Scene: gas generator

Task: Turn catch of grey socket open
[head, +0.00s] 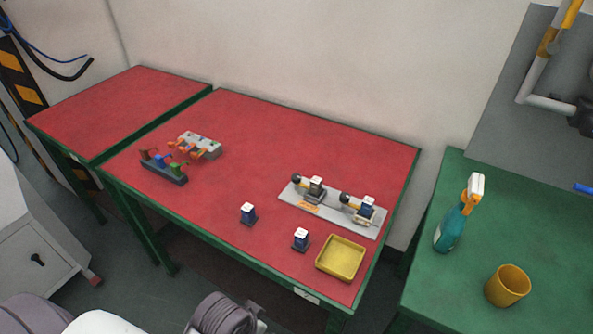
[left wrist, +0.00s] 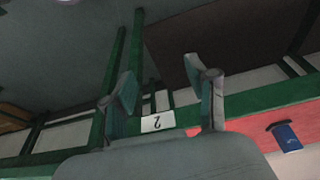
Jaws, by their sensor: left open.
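A grey plate (head: 331,208) lies on the red table and bears two small devices with dark round knobs. Its left device (head: 315,190) has a grey body and white top; the right one (head: 367,206) is blue with a white top. I cannot tell which part is the grey socket's catch, or whether it is open or shut. My left gripper (left wrist: 166,88) is open and empty in the left wrist view, by the green table edge with the label "2" (left wrist: 158,122). It is apart from the plate. My right gripper is not in view.
Two blue blocks (head: 247,213) (head: 300,239) and a yellow tray (head: 340,258) are near the front edge. A light grey block with orange levers (head: 203,145) and a dark rack with coloured levers (head: 163,168) stand left. The red table's middle is clear.

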